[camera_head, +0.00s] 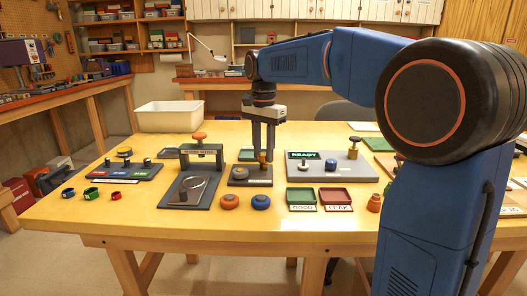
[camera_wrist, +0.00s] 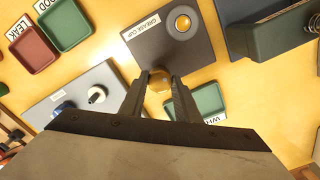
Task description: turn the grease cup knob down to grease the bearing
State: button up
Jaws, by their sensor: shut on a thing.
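The grease cup station is a dark square plate (camera_head: 250,182) in the middle of the table; its plate (camera_wrist: 150,55) carries a "GREASE CUP" label in the wrist view. My gripper (camera_head: 263,154) points straight down over the plate's right part. In the wrist view my gripper (camera_wrist: 160,84) is shut on the brass knob (camera_wrist: 160,78), with a finger on each side. The knob (camera_head: 262,158) also shows between the fingertips in the head view. A round brass-orange piece in a grey ring (camera_wrist: 182,22) sits elsewhere on the plate. The knob's underside and thread are hidden.
A press-like frame (camera_head: 202,152) stands close on the left, and a "READY" panel (camera_head: 345,168) with small knobs lies close on the right. Green (camera_head: 301,195) and red (camera_head: 335,196) trays lie in front. A white bin (camera_head: 168,116) stands at the back left.

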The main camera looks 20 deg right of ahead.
aim_at(264, 154)
jog(key=o, duration=1)
jog(key=shift+o, duration=0.2)
jog(key=shift+r, duration=0.15)
notch_tip(264, 154, up, 17)
